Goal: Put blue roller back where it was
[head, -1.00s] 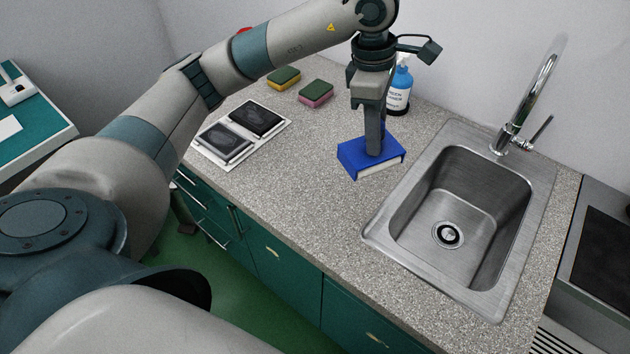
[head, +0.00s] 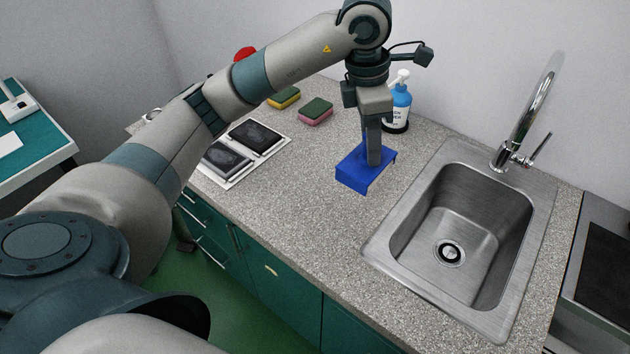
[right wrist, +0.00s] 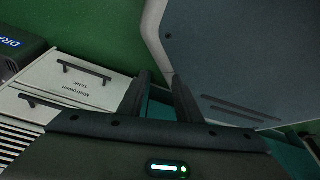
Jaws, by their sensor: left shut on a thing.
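A blue block-shaped thing, which I take to be the blue roller (head: 352,172), is in the head view over the worktop left of the sink. My left gripper (head: 374,158) points down and is shut on it from above. The fingers hide part of its top, and its underside is out of sight. I cannot tell whether it touches the worktop. My right gripper (right wrist: 160,85) shows in the right wrist view, with its two dark fingers apart and nothing between them.
A steel sink (head: 455,235) with a tap (head: 522,130) lies to the right. A blue soap bottle (head: 398,105) stands behind. Two sponges (head: 316,112) and a white tray (head: 264,153) with two dark pads lie left. Worktop in front is clear. A drawer unit (right wrist: 75,85) shows in the right wrist view.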

